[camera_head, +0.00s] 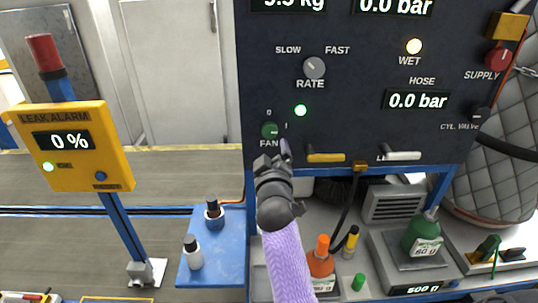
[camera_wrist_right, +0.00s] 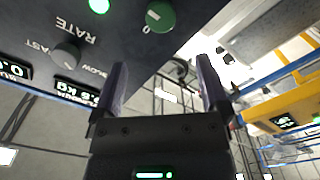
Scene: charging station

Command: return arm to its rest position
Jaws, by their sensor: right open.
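My right gripper (camera_head: 284,150) is in front of the lower left of the dark control panel (camera_head: 350,100), just below the green FAN knob (camera_head: 269,130). My purple right arm (camera_head: 285,262) comes up from the bottom of the head view. In the right wrist view the gripper (camera_wrist_right: 162,72) has its two fingers apart with nothing between them. The FAN knob (camera_wrist_right: 160,16) lies beyond the fingertips there, apart from them. The green lamp (camera_head: 301,110) above the knob is lit. My left gripper does not show.
A yellow leak alarm box (camera_head: 72,165) reading 0 % stands at the left on a blue post. Small bottles stand on a blue shelf (camera_head: 225,262). A quilted tank (camera_head: 500,165) is at the right.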

